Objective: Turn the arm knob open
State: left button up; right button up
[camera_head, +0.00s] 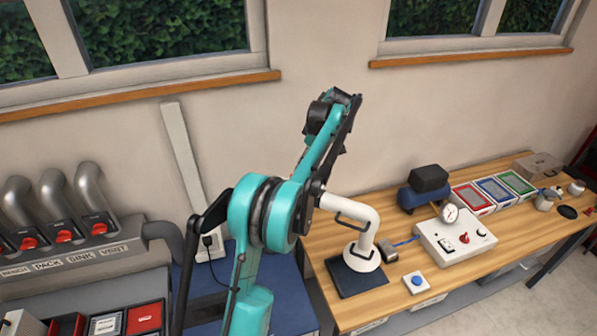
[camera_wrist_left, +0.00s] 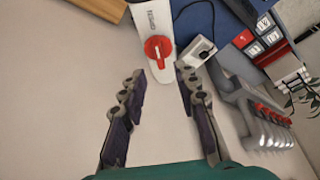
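A red knob (camera_wrist_left: 157,48) sits on a white panel (camera_wrist_left: 151,16) in the left wrist view. The lettering above the knob is too small to read. My left gripper (camera_wrist_left: 163,80) is open, its dark fingertips short of the knob and apart from it, with the knob's lower end lying roughly between them. Nothing is held. In the head view my teal left arm rises through the middle, and I cannot pick out its fingertips; this knob is not visible there. My right gripper is not in view.
A plugged outlet (camera_wrist_left: 196,51) lies just right of the panel. Several grey pipes with red knobs (camera_head: 65,236) stand at the left. A wooden bench (camera_head: 480,260) at the right holds a white elbow pipe (camera_head: 368,222) and a white control box (camera_head: 472,252).

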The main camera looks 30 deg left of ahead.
pick_arm(q)
jog(key=v, duration=0.6)
jog(key=shift+r, duration=0.15)
jog(key=s+d+f+m+t+h+b, duration=0.2)
jog(key=s+d+f+m+t+b, duration=0.2)
jog(key=s+d+f+m+b, duration=0.7)
jog(key=s+d+f+m+t+h+b, duration=0.1)
jog(key=s+d+f+m+b, duration=0.3)
jog(key=s+f, duration=0.5)
jog(key=s+d+f+m+t+h+b, duration=0.1)
jog(key=s+d+f+m+b, duration=0.3)
jog(key=s+d+f+b, duration=0.4)
notch_tip(320, 180, down, 7)
jog(key=shift+s+r+m+t+h+b, duration=0.15)
jog(key=shift+s+m+t+h+b, duration=0.15)
jog(key=shift+s+t+b, duration=0.5)
